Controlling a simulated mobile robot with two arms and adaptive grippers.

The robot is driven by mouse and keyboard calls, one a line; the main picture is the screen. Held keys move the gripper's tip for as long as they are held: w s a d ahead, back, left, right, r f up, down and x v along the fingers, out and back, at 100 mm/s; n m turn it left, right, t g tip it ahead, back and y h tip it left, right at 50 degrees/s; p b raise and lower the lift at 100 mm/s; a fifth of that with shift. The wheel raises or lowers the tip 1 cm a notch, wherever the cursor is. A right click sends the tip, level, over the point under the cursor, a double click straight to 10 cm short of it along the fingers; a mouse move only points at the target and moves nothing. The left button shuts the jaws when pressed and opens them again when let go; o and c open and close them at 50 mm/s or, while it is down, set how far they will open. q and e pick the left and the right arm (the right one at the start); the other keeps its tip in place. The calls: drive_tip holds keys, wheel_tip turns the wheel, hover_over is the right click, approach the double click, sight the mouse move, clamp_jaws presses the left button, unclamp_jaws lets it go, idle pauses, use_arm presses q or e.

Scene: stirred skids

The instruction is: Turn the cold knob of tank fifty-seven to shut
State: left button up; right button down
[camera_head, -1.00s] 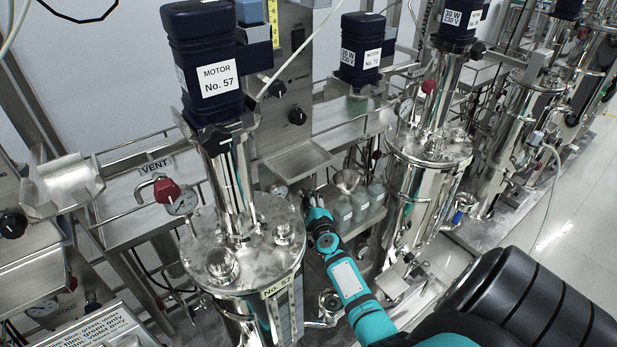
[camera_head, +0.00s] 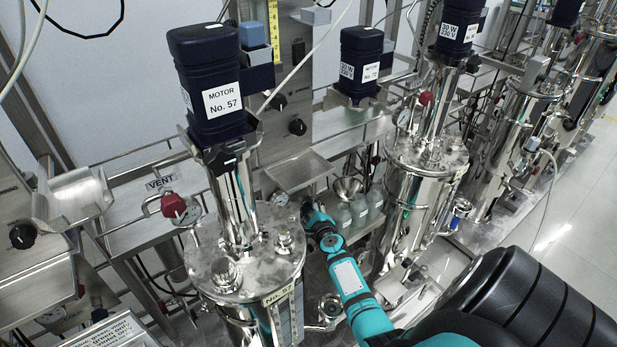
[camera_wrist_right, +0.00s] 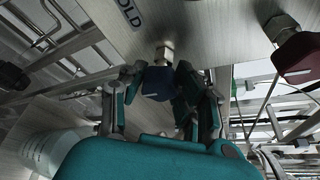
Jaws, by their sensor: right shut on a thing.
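Tank fifty-seven (camera_head: 240,272) stands left of centre in the head view, with a "No. 57" label on its side and a dark blue motor (camera_head: 213,85) above it. My right gripper (camera_head: 316,216) reaches in behind the tank's right side, and its fingers are mostly hidden there. In the right wrist view a dark blue knob (camera_wrist_right: 157,83) sits on a metal stem under a panel label (camera_wrist_right: 130,12) whose visible letters read "OLD". The right gripper's fingers are closed around this knob from both sides. My left gripper is not in view.
A dark red knob (camera_wrist_right: 298,57) is on the same panel, right of the blue one and clear of the fingers. A funnel (camera_head: 348,188) and several bottles (camera_head: 360,210) stand beyond my right gripper. A second tank (camera_head: 425,185) stands to the right.

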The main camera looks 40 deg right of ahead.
drive_tip(key=c, duration=0.9)
unclamp_jaws()
drive_tip(key=shift+s+a+r, duration=0.15)
drive_tip(key=shift+s+a, duration=0.25)
drive_tip(key=shift+s, duration=0.1)
drive_tip(key=v, duration=0.6)
drive_tip(key=shift+s+d, duration=0.1)
drive_tip(key=shift+s, duration=0.15)
